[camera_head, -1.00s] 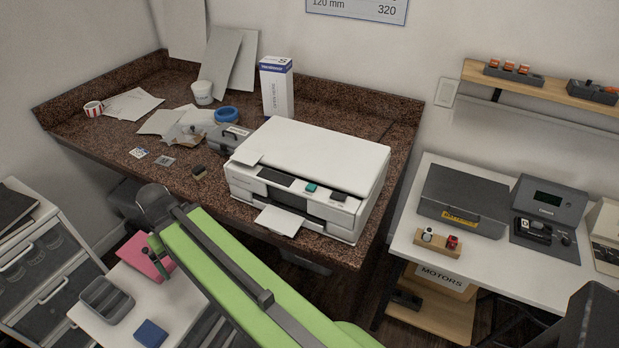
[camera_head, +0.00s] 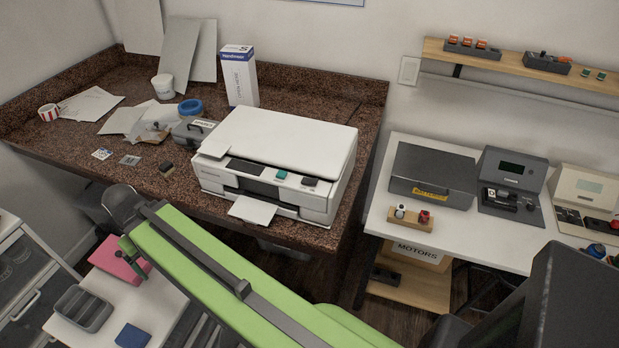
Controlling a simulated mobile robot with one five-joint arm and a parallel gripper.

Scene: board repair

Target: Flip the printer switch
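The white printer (camera_head: 287,142) stands on the brown speckled counter, with a sheet in its front tray. Its front panel has a dark display, a teal button (camera_head: 280,174) and a dark raised piece (camera_head: 310,181). I cannot tell which of these is the switch. My green arm crosses the lower middle, in front of and below the printer, with its dark joint at the left. Nothing of mine touches the printer.
The speckled counter (camera_head: 66,138) holds a tall box (camera_head: 239,78), blue tape (camera_head: 190,106), a grey case (camera_head: 193,131) and papers. A white table (camera_head: 457,225) with a dark case and devices stands at right. A white cart (camera_head: 165,309) is at lower left.

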